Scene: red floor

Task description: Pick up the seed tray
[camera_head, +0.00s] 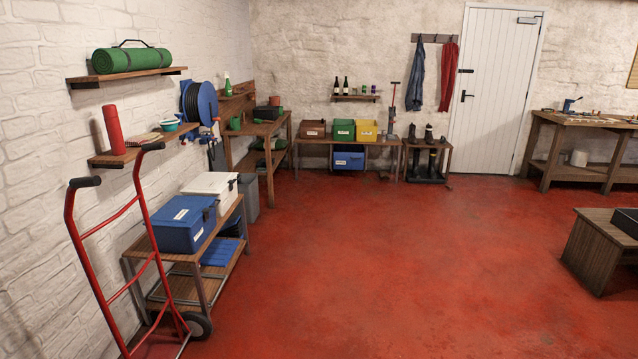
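A black tray-like object (626,222), which may be the seed tray, sits on a low wooden table (592,250) at the right edge of the view. Its right part is cut off by the picture edge, and I cannot tell what is in it. No other thing that I can clearly tell as a seed tray shows. Neither of my grippers is in view.
A red hand truck (130,205) stands at the left by a shelf cart with a blue box (180,226) and a white box (212,186). Benches line the back wall beside a white door (495,90). The red floor (400,270) in the middle is clear.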

